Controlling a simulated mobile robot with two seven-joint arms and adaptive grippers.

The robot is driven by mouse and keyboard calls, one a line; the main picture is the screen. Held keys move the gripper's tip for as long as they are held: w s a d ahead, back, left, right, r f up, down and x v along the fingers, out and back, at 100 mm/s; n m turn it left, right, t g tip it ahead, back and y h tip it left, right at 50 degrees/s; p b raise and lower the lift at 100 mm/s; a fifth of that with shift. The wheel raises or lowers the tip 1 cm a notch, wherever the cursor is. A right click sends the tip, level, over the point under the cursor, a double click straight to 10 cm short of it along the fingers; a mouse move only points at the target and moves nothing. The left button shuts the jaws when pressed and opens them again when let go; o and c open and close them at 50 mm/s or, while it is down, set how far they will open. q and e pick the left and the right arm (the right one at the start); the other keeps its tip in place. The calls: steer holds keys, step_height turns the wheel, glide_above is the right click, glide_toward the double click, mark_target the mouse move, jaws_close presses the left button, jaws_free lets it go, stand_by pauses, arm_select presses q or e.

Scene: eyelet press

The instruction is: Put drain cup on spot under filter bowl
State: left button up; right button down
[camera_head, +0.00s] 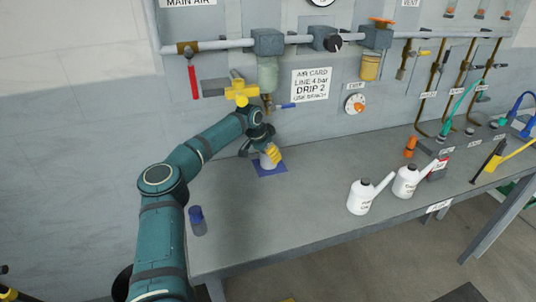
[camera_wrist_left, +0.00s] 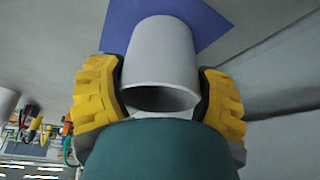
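The pale grey drain cup (camera_head: 267,162) stands over the blue square spot (camera_head: 270,170) on the bench, below the filter bowl (camera_head: 268,76) on the wall pipe. My left gripper (camera_head: 270,153) is around the cup. In the left wrist view the cup (camera_wrist_left: 161,55) sits between the two yellow fingers (camera_wrist_left: 162,92), which appear to press on both its sides. Its open rim faces the camera and its far end overlaps the blue spot (camera_wrist_left: 205,22). Whether its base rests on the bench is hard to tell. My right gripper is not in view.
A dark blue cylinder (camera_head: 196,220) stands at the bench's left front. Two white oil cans (camera_head: 361,197) stand to the right. The bench (camera_head: 300,225) is clear in front of the spot.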

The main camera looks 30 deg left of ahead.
arm_select(q)
steer(key=o, duration=0.4)
steer(key=shift+r, duration=0.1)
steer(key=shift+r+p, duration=0.3)
steer(key=s+a, duration=0.1)
steer(key=s, duration=0.3)
steer(key=s+a, duration=0.1)
steer(key=s, duration=0.2)
steer(key=s+a, duration=0.2)
steer(key=s, duration=0.2)
steer(key=shift+s+r+b, duration=0.3)
steer(key=shift+s, duration=0.05)
steer(key=shift+s, duration=0.1)
